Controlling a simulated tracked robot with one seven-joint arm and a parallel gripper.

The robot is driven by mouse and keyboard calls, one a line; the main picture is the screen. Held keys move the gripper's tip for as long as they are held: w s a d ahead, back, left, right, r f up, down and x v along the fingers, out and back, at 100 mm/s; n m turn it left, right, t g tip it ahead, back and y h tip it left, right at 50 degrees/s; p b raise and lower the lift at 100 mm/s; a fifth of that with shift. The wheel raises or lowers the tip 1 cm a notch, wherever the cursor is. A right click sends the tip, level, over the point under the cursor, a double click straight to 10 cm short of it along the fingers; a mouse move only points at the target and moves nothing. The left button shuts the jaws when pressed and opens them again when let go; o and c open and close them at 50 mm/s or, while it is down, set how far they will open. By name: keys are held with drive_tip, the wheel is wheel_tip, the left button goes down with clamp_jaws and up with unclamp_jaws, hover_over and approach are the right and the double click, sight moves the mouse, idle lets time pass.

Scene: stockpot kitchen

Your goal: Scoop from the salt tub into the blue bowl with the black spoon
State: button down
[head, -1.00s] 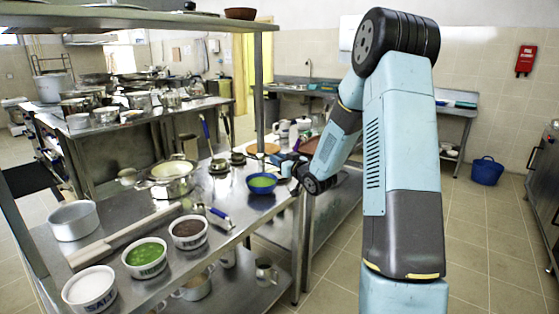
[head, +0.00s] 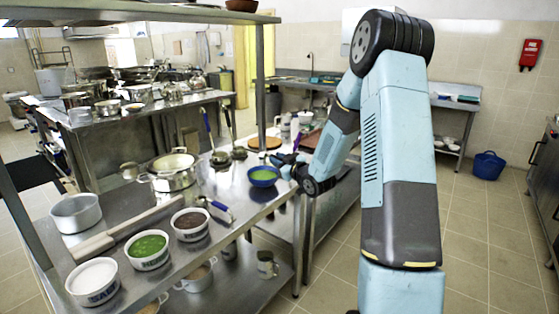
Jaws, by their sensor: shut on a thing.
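The salt tub (head: 93,282) is a white round tub with dark lettering and white contents. It stands at the front left of the steel counter. The blue bowl (head: 263,176) stands near the counter's right edge with something green in it. My gripper (head: 284,160) is low beside the bowl's far right side, far from the salt tub. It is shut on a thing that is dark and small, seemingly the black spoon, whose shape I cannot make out. Whether it touches the bowl cannot be told.
A tub with green contents (head: 148,250) and one with brown contents (head: 190,224) stand beside the salt tub. A rolling pin (head: 128,226), a blue-handled tool (head: 217,209), a grey pan (head: 76,213) and a steel pot (head: 173,172) stand or lie behind. An upper shelf (head: 150,14) overhangs.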

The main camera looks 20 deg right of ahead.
drive_tip(key=shift+s+a+r+n, duration=0.1)
drive_tip(key=shift+a+n, duration=0.2)
drive_tip(key=shift+n, duration=0.8)
drive_tip(key=a+f+n, duration=0.1)
drive_tip(key=n, duration=0.4)
drive_tip(key=a+f+n, duration=0.1)
drive_tip(key=n, duration=0.4)
drive_tip(key=s+a+f+n, duration=0.1)
drive_tip(key=n, duration=0.5)
drive_tip(key=shift+f, duration=0.1)
drive_tip(key=shift+n, duration=0.3)
idle(0.3)
drive_tip(key=n, duration=0.1)
drive_tip(key=f+n, duration=0.1)
drive_tip(key=n, duration=0.3)
drive_tip(key=shift+f, duration=0.3)
idle(1.2)
